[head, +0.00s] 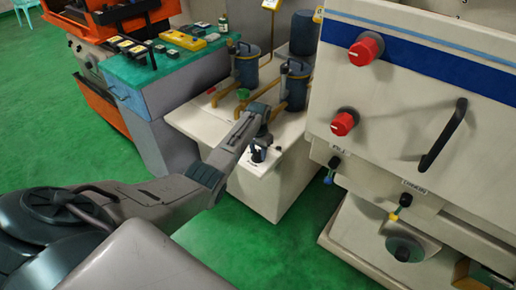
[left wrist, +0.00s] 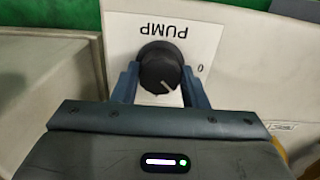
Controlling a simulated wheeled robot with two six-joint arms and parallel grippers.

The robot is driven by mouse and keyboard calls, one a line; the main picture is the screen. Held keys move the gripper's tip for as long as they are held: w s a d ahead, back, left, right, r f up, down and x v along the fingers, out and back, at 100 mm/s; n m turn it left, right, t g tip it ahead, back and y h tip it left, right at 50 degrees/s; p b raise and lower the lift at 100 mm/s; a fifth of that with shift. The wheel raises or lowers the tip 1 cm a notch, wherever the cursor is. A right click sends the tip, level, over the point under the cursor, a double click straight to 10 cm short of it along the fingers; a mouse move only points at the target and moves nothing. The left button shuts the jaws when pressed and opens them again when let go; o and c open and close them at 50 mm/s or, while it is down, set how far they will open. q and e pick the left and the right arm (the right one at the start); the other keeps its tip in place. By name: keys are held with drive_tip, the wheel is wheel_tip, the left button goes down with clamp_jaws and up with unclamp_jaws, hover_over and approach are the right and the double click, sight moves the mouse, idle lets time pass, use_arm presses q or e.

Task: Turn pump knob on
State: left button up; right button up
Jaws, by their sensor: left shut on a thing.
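The pump knob (left wrist: 160,68) is round and black with a pale pointer line. It sits on a white plate (left wrist: 193,25) marked PUMP, which appears upside down in the left wrist view, with a 0 mark beside the knob. In the head view the knob (head: 258,154) shows small on the front of the white pump unit (head: 213,120). My left gripper (left wrist: 159,78) has one finger on each side of the knob and is shut on it. In the head view my left gripper (head: 259,140) is at the knob. My right gripper is not in view.
Blue-grey pump cylinders (head: 246,66) stand on top of the unit. To the right is a large white machine (head: 385,85) with red knobs (head: 366,49) and a black handle (head: 443,135). A teal-topped cabinet (head: 150,75) stands at the left. Green floor is clear in front.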

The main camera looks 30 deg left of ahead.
sight(258, 152)
use_arm(q)
drive_tip(key=m+p, duration=0.1)
drive_tip(key=m, duration=0.3)
drive_tip(key=shift+r+m, duration=0.1)
drive_tip(key=shift+m, duration=0.2)
drive_tip(key=shift+m+p, duration=0.55)
drive_tip(key=shift+m, duration=1.75)
drive_tip(key=o, duration=1)
drive_tip(key=shift+c, duration=0.2)
wheel_tip(258, 152, up, 11)
drive_tip(key=shift+f+b, duration=0.2)
drive_tip(key=shift+b, duration=0.15)
